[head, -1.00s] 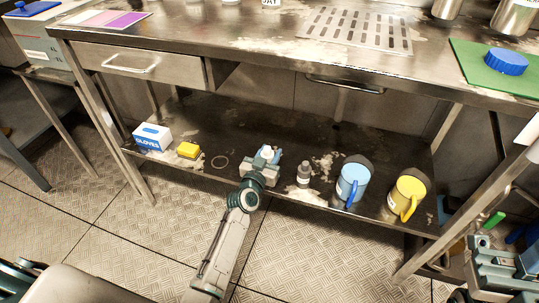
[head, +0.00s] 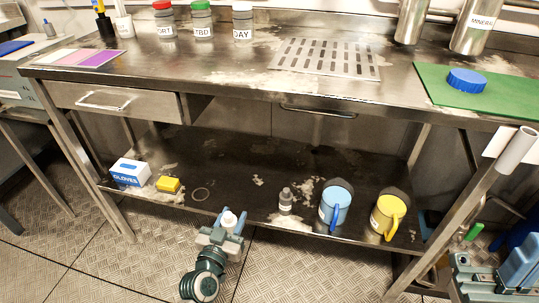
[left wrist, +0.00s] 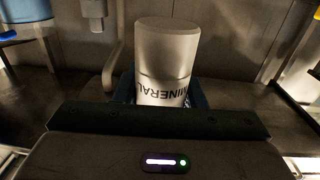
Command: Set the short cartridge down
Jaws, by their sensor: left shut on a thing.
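The short cartridge is a pale metal cylinder (left wrist: 166,60) marked MINERAL, its lettering upside down in the left wrist view. My left gripper (head: 228,225) is shut on it. In the head view, only a small whitish part of it (head: 229,219) shows between the light blue fingers. The gripper is at the front edge of the lower shelf (head: 235,180); I cannot tell whether the cartridge touches anything below. My right gripper (head: 508,268) is at the lower right, away from the shelf, and its jaw opening is unclear.
Shelf space behind the gripper is bare. The steel tabletop (head: 225,75) overhangs it.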

